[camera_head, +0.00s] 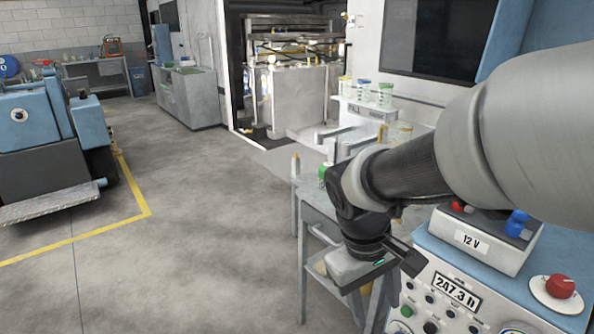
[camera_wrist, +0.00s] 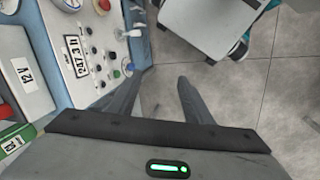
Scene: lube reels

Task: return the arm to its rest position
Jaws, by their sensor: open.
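My arm reaches in from the right in the head view, with my gripper (camera_head: 408,262) hanging beside the left edge of a control panel (camera_head: 455,312). In the wrist view my gripper (camera_wrist: 157,90) has its two dark fingers apart, with bare floor between them and nothing held. The same control panel (camera_wrist: 112,32) lies left of the fingers in the wrist view. The arm hides part of the bench behind it in the head view.
A 12 V box (camera_head: 478,240) with red and blue terminals and a red knob (camera_head: 560,286) stand near the arm. A grey bench (camera_head: 318,200) with containers is behind my gripper. A blue machine (camera_head: 45,125) stands left. Open floor (camera_head: 190,240) lies between.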

